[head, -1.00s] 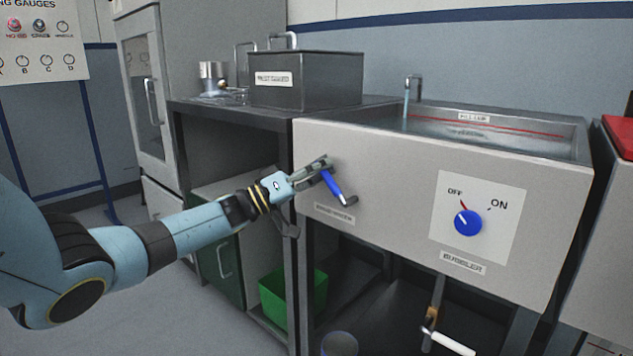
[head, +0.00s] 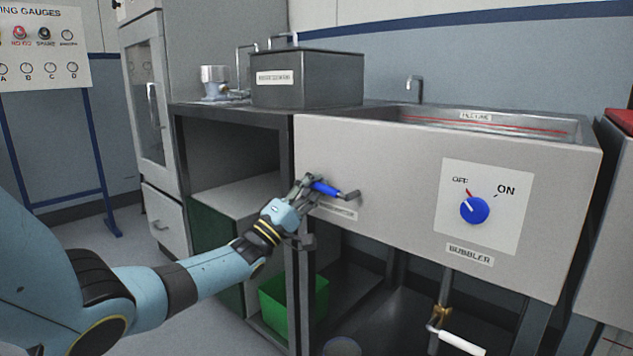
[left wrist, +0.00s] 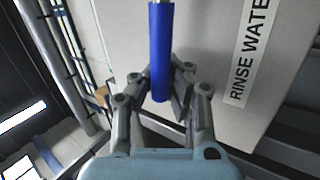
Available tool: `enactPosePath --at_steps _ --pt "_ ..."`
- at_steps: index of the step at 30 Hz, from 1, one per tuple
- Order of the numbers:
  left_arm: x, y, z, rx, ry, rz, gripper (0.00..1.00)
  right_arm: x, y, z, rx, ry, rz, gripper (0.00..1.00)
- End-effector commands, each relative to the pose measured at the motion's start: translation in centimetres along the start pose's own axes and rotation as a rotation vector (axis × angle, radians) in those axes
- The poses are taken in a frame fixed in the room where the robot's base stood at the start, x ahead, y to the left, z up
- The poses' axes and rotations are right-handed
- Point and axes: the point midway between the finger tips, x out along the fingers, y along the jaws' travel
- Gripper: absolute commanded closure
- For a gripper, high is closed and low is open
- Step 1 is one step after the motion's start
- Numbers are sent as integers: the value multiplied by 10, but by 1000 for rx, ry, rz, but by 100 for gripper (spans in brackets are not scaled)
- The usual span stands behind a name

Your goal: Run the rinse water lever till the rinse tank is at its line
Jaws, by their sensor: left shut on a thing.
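The rinse water lever has a blue handle (head: 327,189) on a grey pivot at the left of the tank's front panel. It points left, close to level. My left gripper (head: 309,186) is shut on the handle's free end. In the left wrist view the blue handle (left wrist: 161,55) runs between the fingers (left wrist: 163,98), beside a label reading RINSE WATE. The rinse tank (head: 400,160) has a red line (head: 500,126) along its inner back wall, under a fill line label. The water level is hard to make out at this low angle. My right gripper is out of view.
A spout (head: 415,88) stands over the tank's back left. A blue bubbler knob (head: 474,210) is to the lever's right, its pointer toward OFF. A lidded grey box (head: 310,85) sits on the left bench. A white-handled valve (head: 460,342) and green bin (head: 290,308) are below.

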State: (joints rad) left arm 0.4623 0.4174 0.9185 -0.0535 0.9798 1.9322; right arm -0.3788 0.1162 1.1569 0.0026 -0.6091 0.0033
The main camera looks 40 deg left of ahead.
Motion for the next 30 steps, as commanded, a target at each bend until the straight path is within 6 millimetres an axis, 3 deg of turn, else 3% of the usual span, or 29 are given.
enactPosePath --at_steps 3,26,27,30 --pt "-10 -9 2 -48 31 -7 100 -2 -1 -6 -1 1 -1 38" --pt "-14 -15 2 -127 85 -5 100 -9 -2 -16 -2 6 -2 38" --pt "-14 -15 2 -127 85 -5 89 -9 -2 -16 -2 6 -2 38" --pt "-13 -15 2 -127 85 -5 76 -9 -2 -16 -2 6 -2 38"
